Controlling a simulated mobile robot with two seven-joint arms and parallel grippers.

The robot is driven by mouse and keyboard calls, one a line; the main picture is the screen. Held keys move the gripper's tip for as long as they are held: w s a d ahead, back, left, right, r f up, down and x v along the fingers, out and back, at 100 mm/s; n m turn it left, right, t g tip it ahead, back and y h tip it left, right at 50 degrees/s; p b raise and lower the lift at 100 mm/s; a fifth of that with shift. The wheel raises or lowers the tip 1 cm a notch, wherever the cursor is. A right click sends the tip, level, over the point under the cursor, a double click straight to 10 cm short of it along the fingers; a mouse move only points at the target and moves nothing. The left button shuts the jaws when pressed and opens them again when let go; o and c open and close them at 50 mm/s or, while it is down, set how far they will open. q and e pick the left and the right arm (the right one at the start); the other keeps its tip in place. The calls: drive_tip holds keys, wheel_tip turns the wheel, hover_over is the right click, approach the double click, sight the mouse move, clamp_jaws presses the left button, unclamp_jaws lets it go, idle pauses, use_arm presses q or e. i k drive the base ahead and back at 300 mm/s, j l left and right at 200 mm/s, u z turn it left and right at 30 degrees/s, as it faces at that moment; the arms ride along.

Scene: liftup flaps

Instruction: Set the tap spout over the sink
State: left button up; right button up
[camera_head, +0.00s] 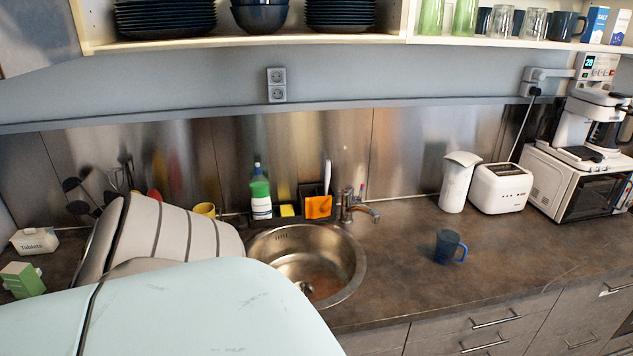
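The metal tap (349,204) stands upright at the back right edge of the sink. Its spout (366,210) points to the right, and its tip appears over the counter to the right of the bowl. The round steel sink (348,283) is set into the dark counter, with its lower left side hidden behind pale links of my arm. Neither of my grippers is in view.
A soap bottle (260,193), yellow sponge (287,211) and orange cloth (318,207) stand behind the sink. A dark mug (447,246), white jug (458,182) and toaster (501,187) are to the right. A shelf (240,43) runs overhead. The counter between sink and mug is clear.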

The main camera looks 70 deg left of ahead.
sight(348, 211)
drive_tip(key=u, duration=1.9)
